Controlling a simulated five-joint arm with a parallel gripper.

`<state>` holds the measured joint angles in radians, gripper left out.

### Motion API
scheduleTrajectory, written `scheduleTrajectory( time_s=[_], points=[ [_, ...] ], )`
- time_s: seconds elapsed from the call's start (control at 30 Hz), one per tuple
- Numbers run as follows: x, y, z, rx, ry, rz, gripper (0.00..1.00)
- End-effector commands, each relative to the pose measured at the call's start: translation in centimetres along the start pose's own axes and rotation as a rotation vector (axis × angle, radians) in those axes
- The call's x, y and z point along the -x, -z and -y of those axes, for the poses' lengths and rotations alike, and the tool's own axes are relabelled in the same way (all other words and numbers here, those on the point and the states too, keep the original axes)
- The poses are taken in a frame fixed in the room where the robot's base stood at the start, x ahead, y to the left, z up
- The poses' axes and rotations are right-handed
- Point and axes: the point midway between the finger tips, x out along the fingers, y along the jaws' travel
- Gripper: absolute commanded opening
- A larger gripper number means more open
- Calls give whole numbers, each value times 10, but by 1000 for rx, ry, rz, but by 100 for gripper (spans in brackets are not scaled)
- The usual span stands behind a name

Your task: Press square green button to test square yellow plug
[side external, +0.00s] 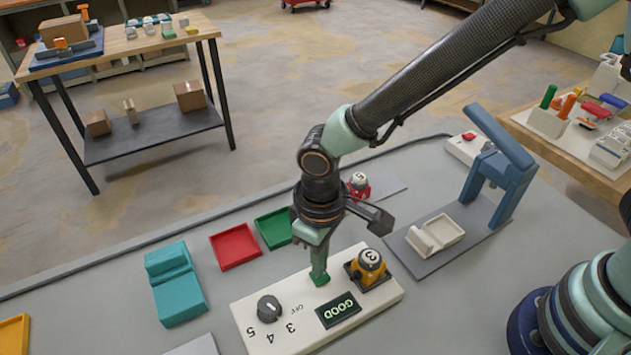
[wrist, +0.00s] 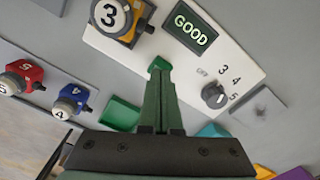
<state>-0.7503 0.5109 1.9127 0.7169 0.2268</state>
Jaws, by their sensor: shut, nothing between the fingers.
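The white test box (side external: 375,305) carries a dial (side external: 270,308), a display (side external: 338,310) lit with GOOD and a dark socket. The yellow plug (side external: 369,262), marked 3, sits in that socket; it also shows in the wrist view (wrist: 117,17). The square green button (side external: 320,281) is on the box's top, between dial and plug. My gripper (side external: 320,268) is shut and empty, pointing down with its tips at the button and seemingly touching it. In the wrist view, the button (wrist: 159,63) shows just beyond the shut fingertips (wrist: 159,76). I cannot tell the dial's setting for certain.
A red tray (side external: 235,246), a green tray (side external: 273,228) and a teal block (side external: 175,285) lie left of my gripper. A blue stand (side external: 500,172) rises at the right. Red (wrist: 22,77) and blue (wrist: 72,101) plugs show in the wrist view.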

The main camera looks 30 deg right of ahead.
Motion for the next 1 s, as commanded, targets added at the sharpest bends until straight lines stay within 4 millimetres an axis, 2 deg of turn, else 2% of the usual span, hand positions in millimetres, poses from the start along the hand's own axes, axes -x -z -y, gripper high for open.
scheduleTrajectory(
  time_s=[0.53,1.0],
  points=[
    [35,0,0,0,0,-1,0],
    [41,0,-3,-6,1,-4,0]
  ],
)
